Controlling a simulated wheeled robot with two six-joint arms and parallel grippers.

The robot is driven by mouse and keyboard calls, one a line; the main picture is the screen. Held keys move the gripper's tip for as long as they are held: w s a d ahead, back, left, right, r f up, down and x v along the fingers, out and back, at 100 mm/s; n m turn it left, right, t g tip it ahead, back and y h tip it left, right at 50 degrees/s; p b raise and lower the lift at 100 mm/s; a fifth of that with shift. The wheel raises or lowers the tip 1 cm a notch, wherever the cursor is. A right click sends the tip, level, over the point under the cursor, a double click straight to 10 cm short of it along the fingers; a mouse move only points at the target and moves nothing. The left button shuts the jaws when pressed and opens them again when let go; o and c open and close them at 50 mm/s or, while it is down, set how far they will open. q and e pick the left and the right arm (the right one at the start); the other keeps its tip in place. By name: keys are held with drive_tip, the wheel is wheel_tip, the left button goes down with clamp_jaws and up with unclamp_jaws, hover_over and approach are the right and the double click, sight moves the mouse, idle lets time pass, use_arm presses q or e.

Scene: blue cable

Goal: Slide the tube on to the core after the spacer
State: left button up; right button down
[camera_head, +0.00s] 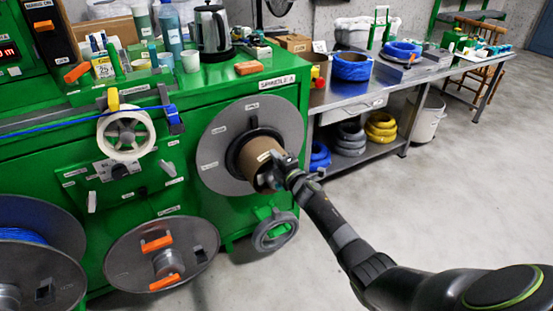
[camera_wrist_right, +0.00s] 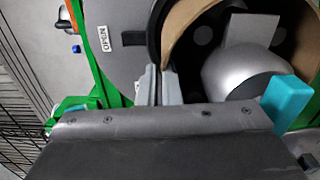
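The brown cardboard tube (camera_head: 254,159) sits around the core of spindle A, in front of a dark ring that looks like the spacer (camera_head: 262,136). My right gripper (camera_head: 277,172) is at the tube's near rim on the right. In the right wrist view its two grey fingers (camera_wrist_right: 160,84) are close together on the tube's wall (camera_wrist_right: 181,34), one on each side. The silver core (camera_wrist_right: 240,72) shows inside the tube, with a teal piece (camera_wrist_right: 287,98) at its near end. How far on the tube sits is hard to tell. My left gripper is not in view.
A large grey flange disc (camera_head: 211,161) stands behind the tube on the green machine (camera_head: 200,92). A handwheel (camera_head: 274,231) is below it. A steel bench (camera_head: 350,93) with cable coils stands to the right. The floor (camera_head: 460,200) is clear.

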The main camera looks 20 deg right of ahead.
drive_tip(key=shift+w+b, duration=0.3)
drive_tip(key=shift+w, duration=0.25)
idle(0.4)
drive_tip(key=shift+r, duration=0.2)
idle(0.4)
drive_tip(key=shift+f+b, duration=0.55)
idle(0.3)
drive_tip(key=c, duration=1.5)
unclamp_jaws()
drive_tip(key=shift+w+a+f, duration=0.15)
drive_tip(key=shift+w, duration=0.05)
drive_tip(key=shift+c, duration=0.2)
drive_tip(key=shift+s, duration=0.1)
drive_tip(key=o, duration=0.5)
drive_tip(key=shift+s, duration=0.1)
drive_tip(key=shift+o, duration=0.2)
